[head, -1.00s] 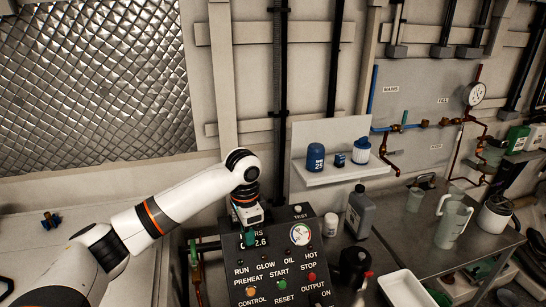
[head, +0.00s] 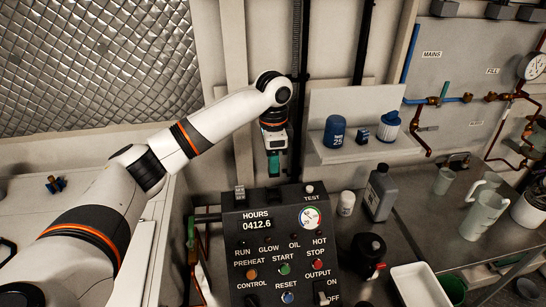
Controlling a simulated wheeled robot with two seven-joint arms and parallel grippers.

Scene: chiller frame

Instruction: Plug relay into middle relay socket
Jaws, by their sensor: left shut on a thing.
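My left gripper (head: 273,152) points down above the back of the black control panel (head: 255,240). It is shut on a small dark green block that I take to be the relay (head: 273,166). The block hangs below the fingers in front of the wall, apart from the panel top in this view. I cannot make out a row of relay sockets or a middle one. My right gripper is not in view.
A shelf (head: 365,150) on the wall right of my gripper holds a blue canister (head: 335,131), a small blue box (head: 363,136) and a blue-capped jar (head: 388,127). A grey bottle (head: 381,192) and white pot (head: 346,203) stand beside the panel. A white tray (head: 418,287) lies at front right.

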